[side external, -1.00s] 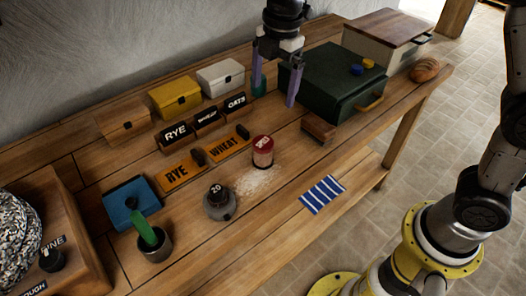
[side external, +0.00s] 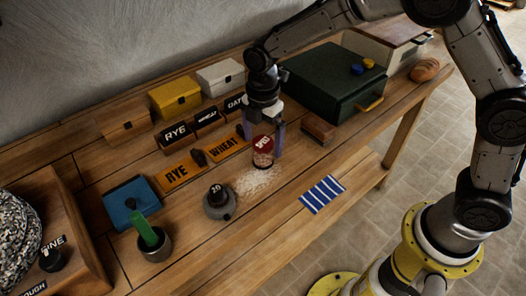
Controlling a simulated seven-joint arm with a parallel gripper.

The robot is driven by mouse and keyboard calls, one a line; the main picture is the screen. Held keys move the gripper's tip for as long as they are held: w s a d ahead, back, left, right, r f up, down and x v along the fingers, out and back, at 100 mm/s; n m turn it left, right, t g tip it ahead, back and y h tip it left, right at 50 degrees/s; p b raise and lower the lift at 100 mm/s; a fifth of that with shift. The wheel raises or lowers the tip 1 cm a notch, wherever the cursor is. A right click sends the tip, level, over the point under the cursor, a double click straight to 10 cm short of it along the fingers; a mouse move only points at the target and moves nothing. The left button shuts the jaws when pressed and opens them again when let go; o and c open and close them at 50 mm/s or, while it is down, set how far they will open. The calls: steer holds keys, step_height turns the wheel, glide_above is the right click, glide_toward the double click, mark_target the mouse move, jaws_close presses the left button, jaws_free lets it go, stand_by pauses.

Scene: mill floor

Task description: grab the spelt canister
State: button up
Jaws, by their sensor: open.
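A small canister (side external: 263,158) with a red lid and pale body stands upright on the wooden bench, with spilled grain around its foot. White lettering on its lid is too small to read. My gripper (side external: 264,148) points down over it, open. One purple finger shows at the canister's right side and the other at its far left, partly hidden. I cannot tell whether either finger touches it.
A grey weight marked 20 (side external: 219,204) stands in front-left. A wooden brush (side external: 319,130) and large green box (side external: 335,82) are to the right. A striped cloth (side external: 322,194) lies near the front edge.

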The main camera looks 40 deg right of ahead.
step_height(320, 180, down, 4)
steer(key=shift+f, duration=0.2)
steer(key=shift+r, duration=0.1)
jaws_close()
stand_by(0.4)
